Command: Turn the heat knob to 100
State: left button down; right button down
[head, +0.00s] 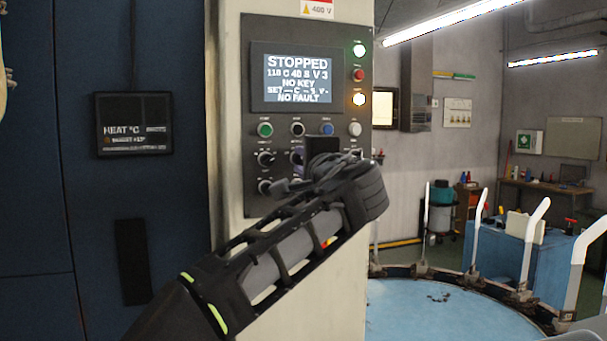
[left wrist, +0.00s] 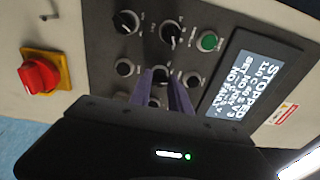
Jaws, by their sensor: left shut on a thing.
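The control panel (head: 250,205) is a dark plate with a lit screen (head: 297,79) and rows of small dark knobs and coloured buttons. The screen reads STOPPED, a line that looks like 110 C 40 S V 3, NO KEY, a SET line with dashes, and NO FAULT. My left gripper (head: 307,160) is at the panel's right-middle part and hides several controls. In the left wrist view its two purple fingers (left wrist: 163,80) are shut on the sides of a small dark knob (left wrist: 161,72). The knob labels are too small to read, so I cannot tell which knob this is.
Lit indicators (head: 359,76) run down the panel's right side. A red rotary switch on a yellow plate (left wrist: 42,75) is beside the panel. A dark HEAT °C sign (head: 134,123) hangs on the blue cabinet. A round blue table (head: 420,310) with white upright arms stands at right.

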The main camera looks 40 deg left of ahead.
pick_arm(q)
jog(key=n+b, duration=0.1)
jog(key=n, duration=0.2)
jog(key=n+b, duration=0.2)
jog(key=n, duration=0.1)
jog(key=n+b, duration=0.1)
jog(key=n, duration=0.2)
jog(key=shift+w+d+f+y, duration=0.1)
jog(key=shift+w+f+y, duration=0.05)
jog(key=shift+f+y, duration=0.15)
jog(key=shift+n+g+b, duration=0.3)
jog(key=shift+n, duration=0.1)
jog(key=c, duration=1.3)
grip_release()
jog(key=shift+r, duration=0.15)
jog(key=shift+o, duration=0.2)
jog(key=b+v, duration=0.1)
jog(key=v, duration=0.6)
jog(key=shift+s+d+b, duration=0.3)
jog(key=shift+s+b, duration=0.05)
jog(key=shift+b, duration=0.05)
